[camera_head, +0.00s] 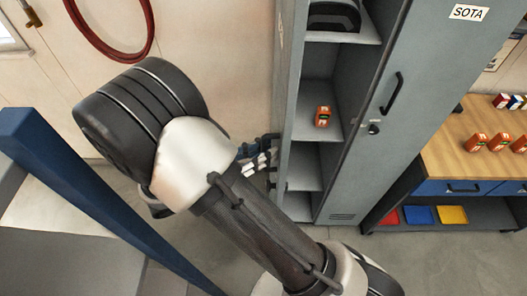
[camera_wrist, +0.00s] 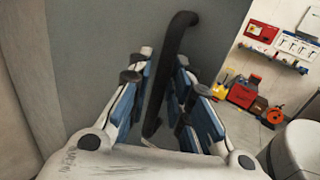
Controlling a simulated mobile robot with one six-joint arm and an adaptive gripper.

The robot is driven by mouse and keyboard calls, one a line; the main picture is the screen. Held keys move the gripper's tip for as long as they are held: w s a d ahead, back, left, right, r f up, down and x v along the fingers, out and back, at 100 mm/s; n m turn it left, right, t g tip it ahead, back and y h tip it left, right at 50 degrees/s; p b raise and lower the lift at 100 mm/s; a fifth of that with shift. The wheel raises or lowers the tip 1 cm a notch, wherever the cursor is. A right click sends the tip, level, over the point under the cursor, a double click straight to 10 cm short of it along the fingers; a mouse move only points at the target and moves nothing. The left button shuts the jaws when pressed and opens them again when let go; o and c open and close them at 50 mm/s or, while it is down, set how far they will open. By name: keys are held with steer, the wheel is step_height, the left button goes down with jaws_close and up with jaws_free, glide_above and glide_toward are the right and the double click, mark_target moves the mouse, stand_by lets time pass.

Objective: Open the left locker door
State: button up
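The grey locker (camera_head: 300,190) stands in the head view with its left compartment uncovered, showing shelves. The left door (camera_head: 291,90) is swung out and seen nearly edge-on at the compartment's left. In the wrist view its grey face (camera_wrist: 95,50) fills the left and middle. Its black bar handle (camera_wrist: 170,70) runs between the fingers of my gripper (camera_wrist: 165,65). The fingers stand apart, with narrow gaps beside the handle; firm contact is not visible. In the head view my gripper (camera_head: 262,158) is at the door's outer side, and the handle is hidden.
The right door (camera_head: 425,85), labelled SOTA, is shut, with a handle and lock. An orange box (camera_head: 322,117) sits on a shelf. A workbench (camera_head: 450,150) stands right. A blue post (camera_head: 80,185) rises at left. Grey floor (camera_head: 420,262) lies in front.

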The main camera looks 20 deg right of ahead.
glide_toward(280, 116)
steer(key=x, duration=0.5)
steer(key=shift+s+d, duration=0.3)
steer(key=shift+a+r, duration=0.1)
steer(key=shift+r, duration=0.15)
steer(key=f+y, duration=0.1)
steer(key=f, duration=0.1)
steer(key=w+f+y, duration=0.1)
steer(key=f, duration=0.1)
steer(key=a+f, duration=0.1)
steer(key=f, duration=0.1)
steer(key=shift+w+n+t+y, duration=0.25)
steer(key=shift+n+t+y, duration=0.05)
steer(key=shift+n+y, duration=0.1)
steer(key=shift+s+d, duration=0.1)
steer(key=shift+s, duration=0.05)
